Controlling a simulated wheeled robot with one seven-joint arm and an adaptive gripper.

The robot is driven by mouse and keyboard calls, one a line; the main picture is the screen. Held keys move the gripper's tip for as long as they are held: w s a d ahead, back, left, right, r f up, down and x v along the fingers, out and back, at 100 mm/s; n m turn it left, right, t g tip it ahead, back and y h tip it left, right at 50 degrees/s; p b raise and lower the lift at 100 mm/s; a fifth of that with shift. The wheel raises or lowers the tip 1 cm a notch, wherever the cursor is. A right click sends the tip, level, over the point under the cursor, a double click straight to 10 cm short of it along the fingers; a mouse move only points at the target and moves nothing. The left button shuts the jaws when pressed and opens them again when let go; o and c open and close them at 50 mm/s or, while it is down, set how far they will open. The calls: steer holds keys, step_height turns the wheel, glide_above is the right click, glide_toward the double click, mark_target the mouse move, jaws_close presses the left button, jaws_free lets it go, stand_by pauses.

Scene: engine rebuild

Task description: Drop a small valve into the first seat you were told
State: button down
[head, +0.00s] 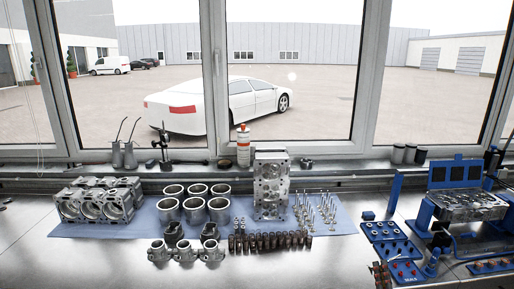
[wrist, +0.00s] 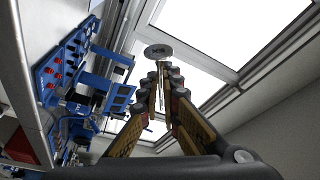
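In the wrist view, my gripper (wrist: 167,75) has its two fingers close together around the thin stem of a valve. The round grey valve head (wrist: 158,51) sticks out beyond the fingertips, and part of the stem shows between the fingers. My gripper is not in the head view. There, a cylinder head (head: 468,206) lies in a blue fixture at the right. Its valve seats are too small to make out. Several more valves (head: 326,212) stand upright on the blue mat at the centre right.
Blue trays (head: 396,251) with small parts and red pieces stand before the fixture. An upright metal block (head: 271,186), cylinder sleeves (head: 196,205) and an engine block (head: 98,202) stand on the blue mat (head: 133,231). The bench front at left is clear.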

steer(key=m+g+p, duration=0.1)
steer(key=m+p, duration=0.2)
steer(key=m, duration=0.2)
steer(key=m+g+p, duration=0.2)
steer(key=m+p, duration=0.2)
steer(key=m, duration=0.2)
steer(key=shift+f+m+y, duration=0.1)
steer(key=shift+m+y, duration=0.2)
steer(key=shift+y, duration=0.1)
steer(key=shift+b, duration=0.35)
steer(key=n+t+b, duration=0.1)
steer(key=n+b, duration=0.4)
steer(key=b, duration=0.3)
steer(key=n+t+b, duration=0.2)
steer(key=n+b, duration=0.4)
steer(key=b, duration=0.3)
steer(key=shift+n+h, duration=0.3)
steer(key=shift+h, duration=0.1)
steer(key=shift+b, duration=0.4)
